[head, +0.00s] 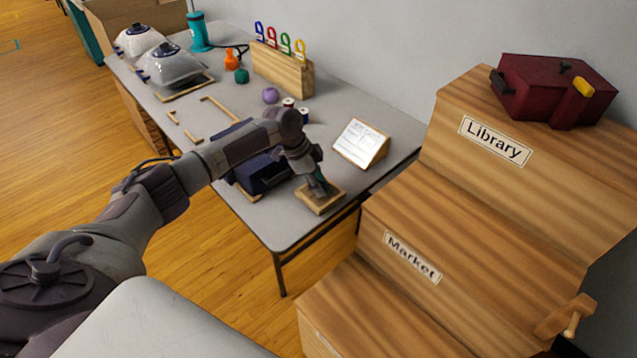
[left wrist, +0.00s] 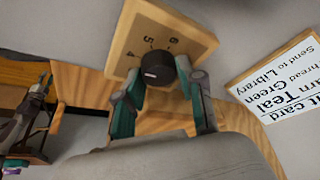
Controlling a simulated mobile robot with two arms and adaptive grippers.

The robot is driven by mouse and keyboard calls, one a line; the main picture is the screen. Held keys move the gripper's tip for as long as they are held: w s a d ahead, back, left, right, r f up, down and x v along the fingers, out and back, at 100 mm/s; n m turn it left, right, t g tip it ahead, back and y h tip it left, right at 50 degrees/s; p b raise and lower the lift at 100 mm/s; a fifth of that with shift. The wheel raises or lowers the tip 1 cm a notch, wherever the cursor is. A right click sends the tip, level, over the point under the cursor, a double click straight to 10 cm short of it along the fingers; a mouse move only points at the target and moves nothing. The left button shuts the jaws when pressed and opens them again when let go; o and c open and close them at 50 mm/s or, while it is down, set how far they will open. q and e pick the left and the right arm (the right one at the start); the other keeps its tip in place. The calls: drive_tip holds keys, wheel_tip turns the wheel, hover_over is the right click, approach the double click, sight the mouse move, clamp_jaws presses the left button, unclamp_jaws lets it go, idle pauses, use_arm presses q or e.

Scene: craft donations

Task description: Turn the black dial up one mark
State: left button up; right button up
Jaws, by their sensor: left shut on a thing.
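The black dial (left wrist: 158,68) sits on a square wooden board with printed numbers (left wrist: 190,35), of which 4, 5 and 6 are readable in the left wrist view. In the head view the wooden board (head: 322,205) lies at the table's near right corner, and the dial there is hidden by the gripper. My left gripper (head: 315,187) comes down over the board. In the left wrist view its teal fingers (left wrist: 165,95) stand on either side of the dial, shut on it. The dial's pointer mark is too small to read surely. My right gripper is not in view.
A card on a stand (head: 361,143) stands right of the board. Stepped wooden shelves labelled Library (head: 495,140) and Market (head: 412,258) rise at the right, with a dark red box (head: 545,90) on top.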

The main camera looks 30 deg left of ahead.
use_arm(q)
drive_tip(key=o, duration=1.1)
drive_tip(key=shift+o, duration=0.2)
drive_tip(key=v, duration=1.2)
